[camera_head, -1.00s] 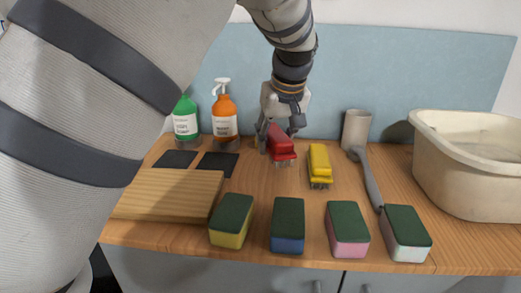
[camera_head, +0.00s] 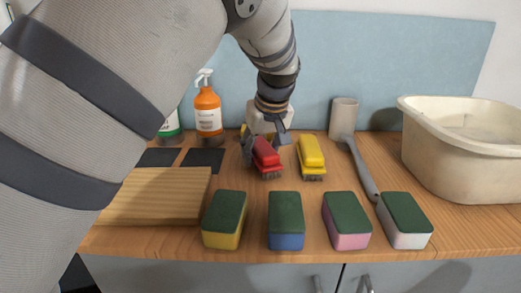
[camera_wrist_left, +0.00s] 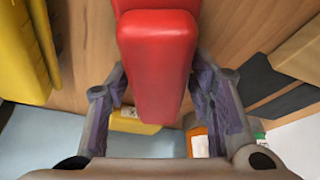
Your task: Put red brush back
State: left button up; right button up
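The red brush (camera_head: 266,154) stands bristles down on the wooden counter, left of the yellow brush (camera_head: 311,153). My left gripper (camera_head: 265,148) is just behind and above the red brush, with one finger on each side of it. In the left wrist view the red brush (camera_wrist_left: 160,60) lies between the spread fingers, with narrow gaps beside it, so the gripper looks open around it. The yellow brush (camera_wrist_left: 22,50) shows at the upper left there. My right gripper is not in view.
Several sponges (camera_head: 286,215) line the front edge. A wooden board (camera_head: 150,196), dark pads (camera_head: 203,160) and an orange bottle (camera_head: 208,112) are at left. A grey cup (camera_head: 342,118), a long-handled brush (camera_head: 361,168) and a cream basin (camera_head: 455,165) are at right.

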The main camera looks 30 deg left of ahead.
pick_arm(q)
jog(key=shift+o, duration=0.5)
jog(key=shift+s+r, duration=0.1)
jog(key=v, duration=1.2)
jog(key=shift+a+r+p, duration=0.1)
jog(key=shift+r+p, duration=0.05)
jog(key=shift+p, duration=0.2)
